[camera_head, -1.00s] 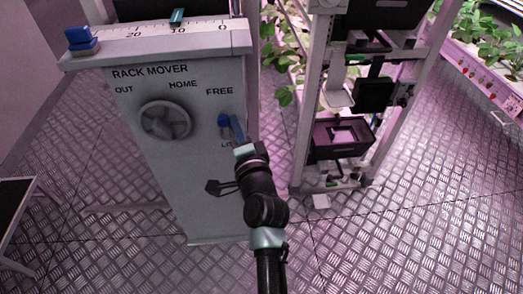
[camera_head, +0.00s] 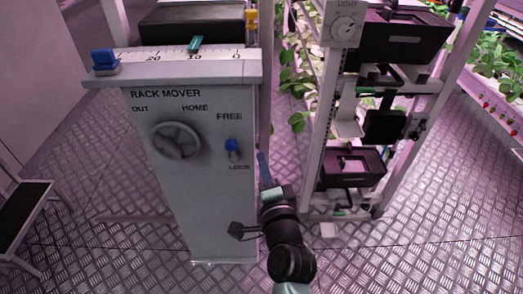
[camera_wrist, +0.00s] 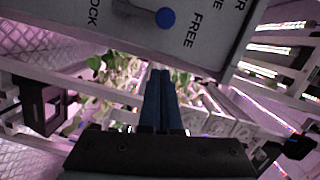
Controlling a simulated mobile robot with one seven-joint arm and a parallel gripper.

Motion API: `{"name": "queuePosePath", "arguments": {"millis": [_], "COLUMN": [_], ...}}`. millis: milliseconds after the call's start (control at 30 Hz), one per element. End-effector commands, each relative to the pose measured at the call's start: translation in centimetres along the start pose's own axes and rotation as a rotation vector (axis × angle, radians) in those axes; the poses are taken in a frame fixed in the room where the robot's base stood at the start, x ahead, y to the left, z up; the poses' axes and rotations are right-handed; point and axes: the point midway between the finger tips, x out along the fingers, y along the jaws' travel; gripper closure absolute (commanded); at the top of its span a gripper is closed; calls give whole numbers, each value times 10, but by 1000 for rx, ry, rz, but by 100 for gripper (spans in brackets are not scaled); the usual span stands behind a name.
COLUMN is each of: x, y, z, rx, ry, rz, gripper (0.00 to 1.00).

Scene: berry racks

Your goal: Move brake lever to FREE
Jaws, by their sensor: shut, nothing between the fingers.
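The brake lever has a round blue knob (camera_head: 232,145) on the front of the grey rack mover panel (camera_head: 205,205), between the FREE label above and the LOCK label below. In the wrist view the knob (camera_wrist: 165,17) is at the top, and its dark arm points from the LOCK side toward FREE. My gripper (camera_head: 262,156) is to the right of the knob, apart from it, beside the panel's right edge. Its blue fingers (camera_wrist: 160,78) are together and empty in the wrist view.
A round handwheel (camera_head: 176,141) is left of the lever. A scale with a blue block (camera_head: 104,61) and a green pointer (camera_head: 195,44) tops the panel. A rack post (camera_head: 322,130) and black tray (camera_head: 352,166) stand to the right. A step stool (camera_head: 25,215) is at far left.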

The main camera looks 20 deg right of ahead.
Motion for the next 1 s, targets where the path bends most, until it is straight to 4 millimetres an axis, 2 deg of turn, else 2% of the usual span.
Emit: {"name": "queuePosePath", "arguments": {"millis": [33, 200, 400, 1000], "x": [-11, -36, -52, -54], "y": [0, 1, 1, 0], "z": [0, -1, -1, 0], "rx": [0, 0, 1, 1], "ry": [0, 1, 2, 1], "rz": [2, 2, 0, -1], "gripper": [100, 100, 100, 100]}}
